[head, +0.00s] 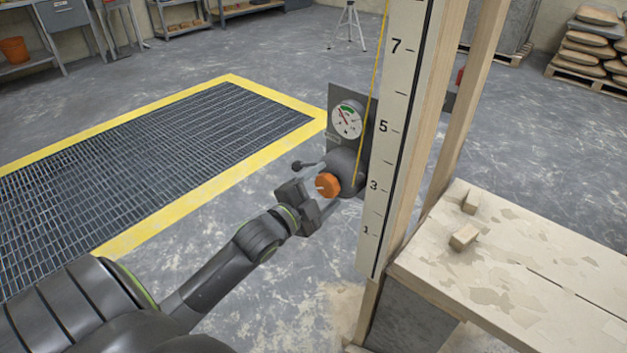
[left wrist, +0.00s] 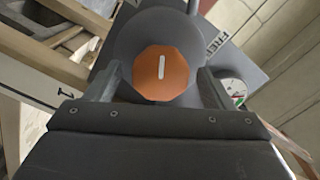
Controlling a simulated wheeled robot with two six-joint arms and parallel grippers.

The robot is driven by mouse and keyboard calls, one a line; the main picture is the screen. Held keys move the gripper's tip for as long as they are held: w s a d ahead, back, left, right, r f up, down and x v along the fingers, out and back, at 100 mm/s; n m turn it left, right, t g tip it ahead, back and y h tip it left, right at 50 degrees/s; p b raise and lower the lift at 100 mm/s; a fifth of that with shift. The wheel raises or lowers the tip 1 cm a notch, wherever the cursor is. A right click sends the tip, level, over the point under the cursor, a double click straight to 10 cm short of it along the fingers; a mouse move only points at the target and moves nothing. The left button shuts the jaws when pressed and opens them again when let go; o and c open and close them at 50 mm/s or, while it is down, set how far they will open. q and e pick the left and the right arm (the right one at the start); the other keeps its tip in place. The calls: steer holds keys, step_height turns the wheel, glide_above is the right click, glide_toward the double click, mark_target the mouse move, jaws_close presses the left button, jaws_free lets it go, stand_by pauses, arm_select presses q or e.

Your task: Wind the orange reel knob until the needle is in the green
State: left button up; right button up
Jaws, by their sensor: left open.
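The orange reel knob (head: 327,185) sits on the front of a dark grey reel (head: 345,165) on a grey plate beside the numbered board. The knob also shows in the left wrist view (left wrist: 161,73), with a white mark running nearly upright on its face. My left gripper (head: 322,196) is open, with its fingers on either side of the knob; I cannot tell if they touch it. Above the reel is a round white gauge (head: 346,120) with a green band at its top. Its red needle points up and left, apparently outside the green. My right gripper is not in view.
A small lever with a dark ball (head: 297,165) sticks out left of the reel. The numbered board (head: 395,130) and timber posts stand just right of it. A plaster-spotted bench (head: 530,275) with small wooden blocks is at the right. Floor left of the reel is open.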

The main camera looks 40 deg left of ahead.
arm_select(q)
steer(key=shift+s, duration=0.3)
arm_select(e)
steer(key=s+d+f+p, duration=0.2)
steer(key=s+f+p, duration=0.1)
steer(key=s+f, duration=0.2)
arm_select(q)
steer(key=s+a+b, duration=0.1)
steer(key=s+b, duration=0.2)
steer(key=s, duration=1.3)
steer(key=shift+s+a, duration=0.2)
steer(key=shift+s, duration=0.15)
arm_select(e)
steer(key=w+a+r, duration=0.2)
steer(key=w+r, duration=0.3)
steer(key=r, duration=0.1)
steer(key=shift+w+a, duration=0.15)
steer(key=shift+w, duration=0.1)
